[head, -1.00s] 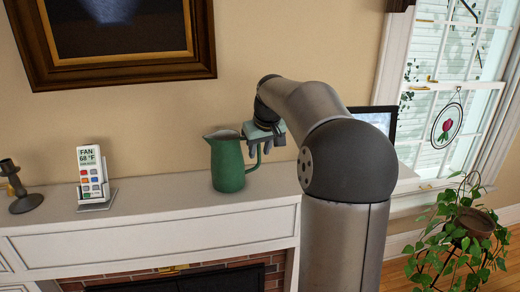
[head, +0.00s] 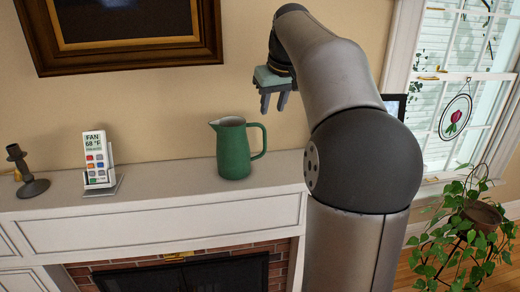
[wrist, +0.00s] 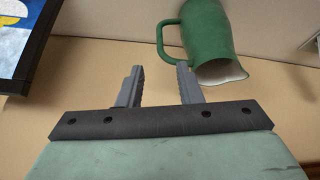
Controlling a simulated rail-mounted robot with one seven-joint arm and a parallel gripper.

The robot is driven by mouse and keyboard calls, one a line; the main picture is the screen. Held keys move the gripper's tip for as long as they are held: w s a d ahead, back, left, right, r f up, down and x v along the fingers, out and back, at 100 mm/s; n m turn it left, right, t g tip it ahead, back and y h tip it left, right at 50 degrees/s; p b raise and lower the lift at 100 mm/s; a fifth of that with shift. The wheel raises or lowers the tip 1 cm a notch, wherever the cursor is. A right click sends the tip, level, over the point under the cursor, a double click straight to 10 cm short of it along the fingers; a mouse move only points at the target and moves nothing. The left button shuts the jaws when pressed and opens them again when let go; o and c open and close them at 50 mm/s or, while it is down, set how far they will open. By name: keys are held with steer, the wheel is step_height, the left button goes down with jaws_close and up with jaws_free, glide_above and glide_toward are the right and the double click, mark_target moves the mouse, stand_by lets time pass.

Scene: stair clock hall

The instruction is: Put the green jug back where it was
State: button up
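The green jug (head: 233,148) stands upright on the white mantel shelf (head: 150,190), its spout to the left and its handle to the right. My gripper (head: 273,102) is above the jug and a little to its right, clear of it, with its fingers pointing down. In the wrist view the two fingers (wrist: 160,86) are apart with nothing between them. The jug (wrist: 207,30) shows there beyond the right finger, with its handle nearest the fingers.
A white remote (head: 96,157) in a stand and a dark candlestick (head: 26,172) stand on the shelf to the left. A framed picture (head: 130,62) hangs above. A dark screen (head: 394,106) is partly hidden behind my arm. A potted plant (head: 465,225) stands at right.

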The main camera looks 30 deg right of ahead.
steer(key=s+a+f+g, duration=0.1)
steer(key=s+a+f, duration=0.35)
steer(key=a, duration=0.25)
steer(key=s+a+f+g, duration=0.1)
steer(key=s+a+f, duration=0.2)
steer(key=a+f, duration=0.35)
steer(key=s+a+f, duration=0.4)
steer(key=s+f, duration=0.4)
steer(key=s, duration=0.1)
steer(key=s+a+f+g, duration=0.1)
steer(key=s+a+f, duration=0.4)
steer(key=s+f, duration=0.3)
steer(key=shift+s+f+n+g+y, duration=0.15)
steer(key=shift+s+n+g+y, duration=0.2)
steer(key=shift+s, duration=0.7)
